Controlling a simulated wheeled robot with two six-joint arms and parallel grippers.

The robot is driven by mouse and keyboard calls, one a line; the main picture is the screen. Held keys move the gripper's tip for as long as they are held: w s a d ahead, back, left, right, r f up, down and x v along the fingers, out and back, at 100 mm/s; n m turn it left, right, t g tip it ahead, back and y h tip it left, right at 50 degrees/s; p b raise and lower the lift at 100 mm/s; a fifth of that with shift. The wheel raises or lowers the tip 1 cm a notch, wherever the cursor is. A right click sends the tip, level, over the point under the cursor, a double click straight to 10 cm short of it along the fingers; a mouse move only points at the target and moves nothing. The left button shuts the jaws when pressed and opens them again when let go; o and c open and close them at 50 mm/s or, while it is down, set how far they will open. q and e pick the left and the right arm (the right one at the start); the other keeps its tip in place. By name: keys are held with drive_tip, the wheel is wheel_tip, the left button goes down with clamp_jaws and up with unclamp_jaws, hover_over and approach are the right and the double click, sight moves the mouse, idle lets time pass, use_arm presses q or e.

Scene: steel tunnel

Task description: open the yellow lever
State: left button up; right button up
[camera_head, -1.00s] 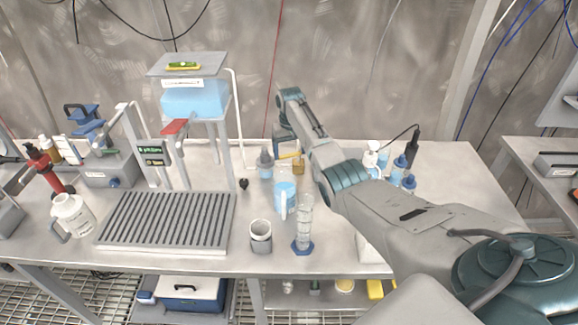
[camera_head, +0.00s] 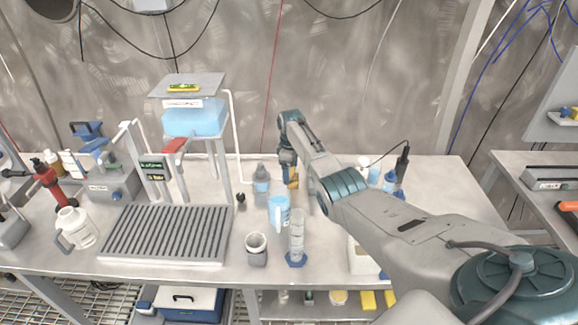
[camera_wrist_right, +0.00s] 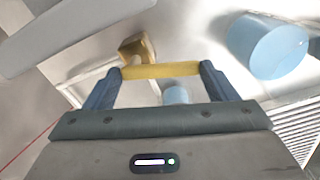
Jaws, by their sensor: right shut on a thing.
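The yellow lever (camera_wrist_right: 160,70) spans between the two fingers of my right gripper (camera_wrist_right: 158,82) in the right wrist view. It joins a brass valve body (camera_wrist_right: 137,48) at its upper left end. In the head view the brass valve (camera_head: 294,181) stands towards the back of the bench. My right gripper (camera_head: 288,178) points down there, beside the valve, and hides most of the lever. It is shut on the lever. My left gripper is not in view.
A blue-filled jug (camera_head: 279,213), a measuring cylinder (camera_head: 297,240) and a grey cup (camera_head: 256,250) stand in front of the valve. A bottle (camera_head: 261,185) is just left of it. A blue tank (camera_head: 194,119) stands on a raised stand further left.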

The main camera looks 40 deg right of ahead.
drive_tip(key=shift+s+d+r+n, duration=0.15)
drive_tip(key=shift+d+n, duration=0.05)
drive_tip(key=shift+n, duration=0.8)
drive_tip(key=shift+s+d+n+p, duration=0.15)
drive_tip(key=shift+n+p, duration=0.2)
drive_tip(key=shift+n, duration=0.25)
drive_tip(key=o, duration=1.1)
wheel_tip(320, 180, up, 11)
drive_tip(key=b, duration=0.2)
